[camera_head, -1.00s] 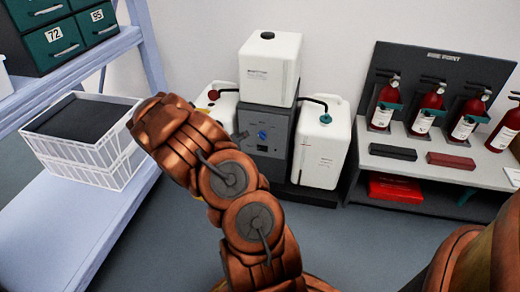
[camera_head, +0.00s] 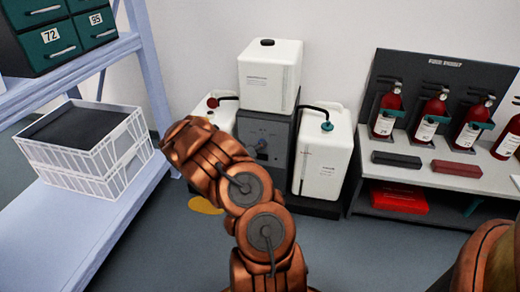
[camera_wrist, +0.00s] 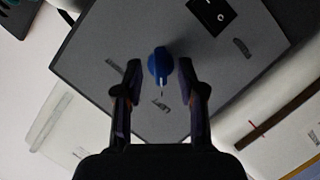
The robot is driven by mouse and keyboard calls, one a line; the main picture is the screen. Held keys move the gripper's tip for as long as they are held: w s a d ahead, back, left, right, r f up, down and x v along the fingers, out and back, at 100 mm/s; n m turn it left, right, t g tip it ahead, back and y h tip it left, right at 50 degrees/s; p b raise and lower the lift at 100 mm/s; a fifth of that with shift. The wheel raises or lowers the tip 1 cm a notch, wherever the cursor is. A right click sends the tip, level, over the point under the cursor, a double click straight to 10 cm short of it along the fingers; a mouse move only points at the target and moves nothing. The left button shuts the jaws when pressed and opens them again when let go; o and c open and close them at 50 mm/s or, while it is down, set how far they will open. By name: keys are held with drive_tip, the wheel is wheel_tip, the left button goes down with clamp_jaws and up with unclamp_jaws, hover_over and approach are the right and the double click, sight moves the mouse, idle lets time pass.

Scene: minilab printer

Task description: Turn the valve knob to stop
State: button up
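The blue valve knob (camera_wrist: 160,65) is on the front face of a dark grey box unit (camera_head: 272,126). In the wrist view a white mark line on the knob points down in the picture. My gripper (camera_wrist: 160,72) is open, with one dark finger on each side of the knob. Narrow gaps show between the knob and both fingertips; how deep the fingers reach around it I cannot tell. In the head view the knob (camera_head: 262,142) is small, and my copper-coloured arm mostly hides the gripper.
A white container (camera_head: 270,75) stands on the unit. White jugs with hoses stand at its left (camera_head: 220,113) and right (camera_head: 324,155). A shelf with a white crate (camera_head: 112,160) is at left. A fire point with several extinguishers (camera_head: 387,112) is at right.

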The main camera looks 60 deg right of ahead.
drive_tip(key=shift+x, duration=0.95)
drive_tip(key=shift+c, duration=0.4)
clamp_jaws()
